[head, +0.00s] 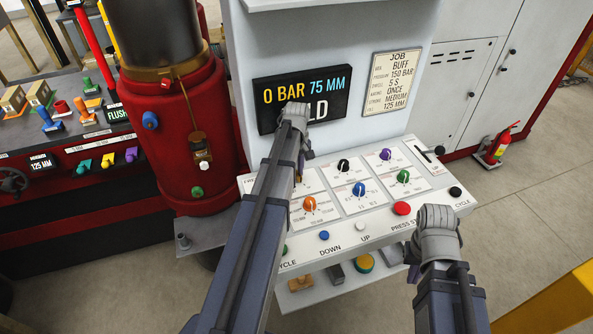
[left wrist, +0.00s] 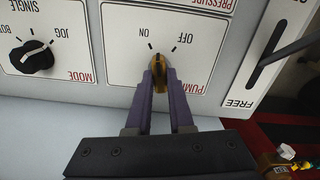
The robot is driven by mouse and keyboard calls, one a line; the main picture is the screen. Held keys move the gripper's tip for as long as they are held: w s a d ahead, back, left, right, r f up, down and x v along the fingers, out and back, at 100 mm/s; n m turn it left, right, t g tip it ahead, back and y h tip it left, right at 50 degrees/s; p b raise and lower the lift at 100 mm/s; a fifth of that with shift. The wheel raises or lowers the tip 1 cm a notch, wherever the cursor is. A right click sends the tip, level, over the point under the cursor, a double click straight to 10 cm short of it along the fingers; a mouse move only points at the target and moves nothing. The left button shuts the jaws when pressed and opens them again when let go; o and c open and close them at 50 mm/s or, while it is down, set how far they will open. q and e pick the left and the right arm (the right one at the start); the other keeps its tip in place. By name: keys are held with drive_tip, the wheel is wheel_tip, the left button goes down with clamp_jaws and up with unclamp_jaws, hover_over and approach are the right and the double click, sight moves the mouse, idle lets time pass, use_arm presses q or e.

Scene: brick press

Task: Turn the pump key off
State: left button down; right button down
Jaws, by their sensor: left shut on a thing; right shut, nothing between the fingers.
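The pump key (left wrist: 157,65), a small yellow and dark key, sits on the white panel labelled PUMP. That panel appears upside down in the left wrist view, with ON at left and OFF at right of the key. My left gripper (left wrist: 160,80) is shut on the key, a purple finger on each side. Which mark the key points to is hard to tell. In the head view, my left arm and gripper (head: 299,168) cover the key. My right gripper (head: 413,272) is shut and empty, in front of the console's right front edge.
The console (head: 330,262) carries several coloured knobs, a red button (head: 401,208) and a MODE knob (left wrist: 32,60) beside the pump panel. The display (head: 329,90) reads 0 BAR, 75 MM, partly hidden by my left arm. A red press column (head: 170,110) stands left.

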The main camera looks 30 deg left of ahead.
sight(297, 171)
use_arm(q)
drive_tip(key=m, duration=0.4)
drive_tip(key=shift+m, duration=0.3)
drive_tip(key=shift+w+d+m, duration=0.1)
drive_tip(key=shift+m, duration=1.7)
drive_tip(key=c, duration=0.8)
unclamp_jaws()
wheel_tip(297, 171, up, 8)
drive_tip(key=p, duration=0.8)
drive_tip(key=shift+f, duration=0.1)
